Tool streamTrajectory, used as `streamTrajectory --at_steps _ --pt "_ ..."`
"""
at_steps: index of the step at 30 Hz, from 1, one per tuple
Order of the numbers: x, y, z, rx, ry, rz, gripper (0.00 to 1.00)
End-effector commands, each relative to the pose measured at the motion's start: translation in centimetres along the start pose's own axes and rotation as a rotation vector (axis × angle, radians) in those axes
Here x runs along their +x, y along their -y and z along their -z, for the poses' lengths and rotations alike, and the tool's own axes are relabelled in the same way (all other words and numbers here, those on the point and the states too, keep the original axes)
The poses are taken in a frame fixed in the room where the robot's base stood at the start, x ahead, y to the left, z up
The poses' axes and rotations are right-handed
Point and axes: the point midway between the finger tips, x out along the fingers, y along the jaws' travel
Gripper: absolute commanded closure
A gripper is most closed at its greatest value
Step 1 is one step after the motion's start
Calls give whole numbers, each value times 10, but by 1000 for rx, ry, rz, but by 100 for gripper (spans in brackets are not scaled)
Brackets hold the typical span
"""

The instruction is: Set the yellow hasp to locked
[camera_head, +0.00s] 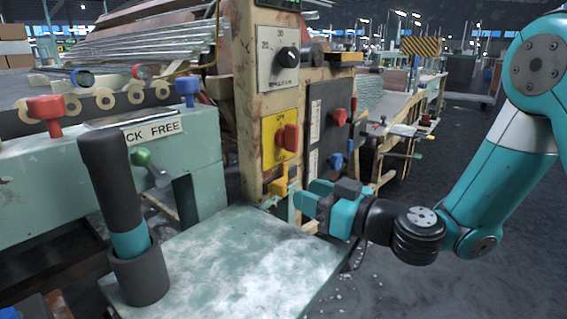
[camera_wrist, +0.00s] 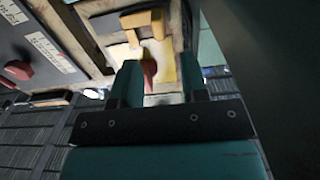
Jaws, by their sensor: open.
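The yellow hasp (camera_head: 280,184) is on the cream post, just below a yellow plate (camera_head: 270,150) with a red knob (camera_head: 288,138). In the wrist view, where the post appears upside down, the yellow hasp (camera_wrist: 145,22) lies beyond my fingertips. My gripper (camera_head: 306,194) is just right of the hasp in the head view, above the table's far edge. In the wrist view my gripper (camera_wrist: 160,74) has its two teal fingers apart with nothing held between them. The red knob shows behind the gap. I cannot tell whether the hasp is locked.
A black panel (camera_head: 327,125) with red and blue knobs is right of the hasp. A dial plate (camera_head: 278,58) is higher on the post. The pale green table (camera_head: 230,265) is mostly clear, with a dark-handled tool in a cup (camera_head: 140,275) at left.

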Motion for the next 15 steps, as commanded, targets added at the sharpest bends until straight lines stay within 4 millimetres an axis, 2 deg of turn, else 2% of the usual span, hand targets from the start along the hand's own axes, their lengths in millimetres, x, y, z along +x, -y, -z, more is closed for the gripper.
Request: streamTrajectory --at_steps 1,7,15 --pt "9 2 6 2 3 5 60" --pt "46 2 3 -2 -1 4 60" --pt "64 1 0 0 0 1 60"
